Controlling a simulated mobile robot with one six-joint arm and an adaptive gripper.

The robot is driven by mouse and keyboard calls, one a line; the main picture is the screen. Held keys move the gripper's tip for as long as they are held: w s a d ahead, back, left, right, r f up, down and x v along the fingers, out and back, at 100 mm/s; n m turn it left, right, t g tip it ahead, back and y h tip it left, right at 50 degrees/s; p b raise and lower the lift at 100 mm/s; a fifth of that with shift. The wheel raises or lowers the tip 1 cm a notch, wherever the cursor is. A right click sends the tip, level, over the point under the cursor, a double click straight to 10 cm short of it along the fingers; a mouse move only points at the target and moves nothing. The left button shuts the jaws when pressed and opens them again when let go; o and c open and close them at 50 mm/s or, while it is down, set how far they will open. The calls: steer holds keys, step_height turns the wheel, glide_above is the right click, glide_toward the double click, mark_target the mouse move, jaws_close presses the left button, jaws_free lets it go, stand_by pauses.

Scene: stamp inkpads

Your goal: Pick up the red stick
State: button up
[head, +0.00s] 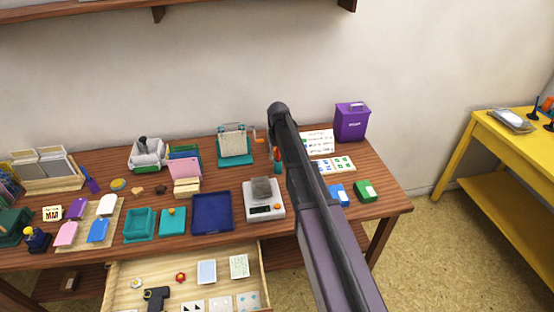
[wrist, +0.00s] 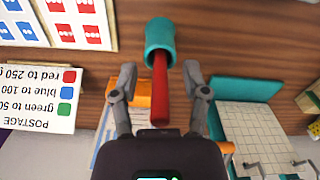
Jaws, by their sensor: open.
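The red stick (wrist: 160,88) stands out of a small teal cup (wrist: 160,38) in the wrist view. Its lower part is inside the cup. My gripper (wrist: 161,72) is open, with one finger on each side of the stick and a visible gap on both sides. In the head view the teal cup (head: 278,168) stands on the wooden table, just left of my dark arm. The stick's red shows faintly above it, partly hidden by the arm. My gripper's fingers cannot be made out in the head view.
A teal-based press (head: 233,146) with an orange handle stands close left of the cup. A postage sign (head: 318,142) and a stamp sheet (head: 337,166) lie right. A purple box (head: 351,122) stands at the back right. A scale (head: 263,201) is in front.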

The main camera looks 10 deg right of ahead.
jaws_close()
steer(key=shift+r, duration=0.2)
stand_by(0.3)
step_height(320, 180, up, 10)
steer(key=p, duration=1)
steer(key=shift+f, duration=0.2)
steer(key=c, duration=0.7)
jaws_free()
jaws_close()
